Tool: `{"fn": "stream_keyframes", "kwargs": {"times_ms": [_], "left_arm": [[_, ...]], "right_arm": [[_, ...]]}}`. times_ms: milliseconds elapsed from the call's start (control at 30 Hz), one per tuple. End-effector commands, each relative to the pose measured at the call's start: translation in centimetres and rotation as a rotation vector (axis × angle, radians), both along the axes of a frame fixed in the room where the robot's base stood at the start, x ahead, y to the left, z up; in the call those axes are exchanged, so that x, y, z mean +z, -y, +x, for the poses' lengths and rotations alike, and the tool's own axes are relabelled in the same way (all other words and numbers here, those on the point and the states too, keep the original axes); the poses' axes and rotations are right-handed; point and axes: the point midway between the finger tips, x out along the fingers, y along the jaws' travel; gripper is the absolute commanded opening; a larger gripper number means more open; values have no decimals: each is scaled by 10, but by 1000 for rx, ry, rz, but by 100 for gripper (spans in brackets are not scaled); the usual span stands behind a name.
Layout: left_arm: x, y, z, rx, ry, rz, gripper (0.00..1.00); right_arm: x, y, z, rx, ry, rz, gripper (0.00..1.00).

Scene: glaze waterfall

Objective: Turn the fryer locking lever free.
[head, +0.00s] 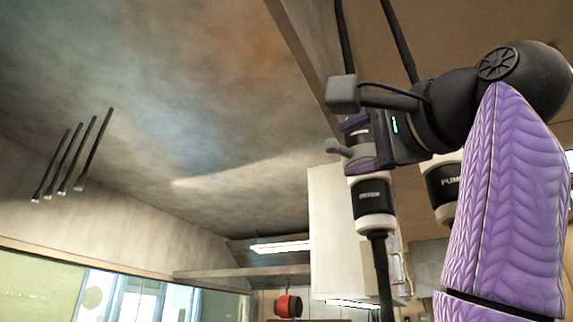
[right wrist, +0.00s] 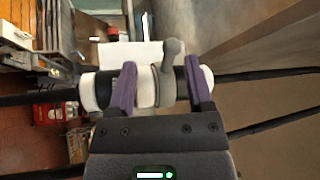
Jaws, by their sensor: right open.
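The fryer locking lever, a grey arm with a rounded knob (head: 333,146), sticks out to the left from an upright pipe fitting (head: 370,200) in the head view. In the right wrist view the lever (right wrist: 172,56) stands between my two purple fingers, and the black-and-white fitting (right wrist: 88,92) runs across behind them. My right gripper (head: 357,143) is open, one finger above and one below the lever; it also shows in the right wrist view (right wrist: 160,75). I cannot tell whether either finger touches the lever. My left gripper is out of view.
A second fitting marked with letters starting "PUM" (head: 446,185) hangs behind my right arm. Dark pipes run up and down from the fittings. A white cabinet (head: 327,230) stands behind. Several thin rods (head: 75,155) hang at the left, and a red round object (head: 288,305) is low down.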

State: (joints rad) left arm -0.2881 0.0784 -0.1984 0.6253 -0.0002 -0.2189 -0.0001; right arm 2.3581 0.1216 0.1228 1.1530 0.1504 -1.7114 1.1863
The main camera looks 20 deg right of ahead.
Motion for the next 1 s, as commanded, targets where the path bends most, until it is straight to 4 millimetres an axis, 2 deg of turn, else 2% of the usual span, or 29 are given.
{"fn": "stream_keyframes", "kwargs": {"times_ms": [67,133,200,300,400,500,633,767,867,1000], "left_arm": [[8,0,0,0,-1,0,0],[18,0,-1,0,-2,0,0],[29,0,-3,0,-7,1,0],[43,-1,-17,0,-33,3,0],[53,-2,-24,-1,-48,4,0],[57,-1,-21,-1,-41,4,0],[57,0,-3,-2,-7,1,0],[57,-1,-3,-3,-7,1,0],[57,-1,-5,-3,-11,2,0],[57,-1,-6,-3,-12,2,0]], "right_arm": [[7,-1,3,1,4,2,66],[12,-3,15,1,3,2,66],[18,-5,35,1,1,1,66],[22,-8,62,1,-2,-1,66],[25,-9,81,1,-2,-1,66],[25,-11,91,1,-1,0,66],[24,-11,94,1,2,0,66],[23,-11,94,0,2,-1,66],[23,-11,94,0,1,0,49],[23,-11,94,0,1,-1,19]]}}
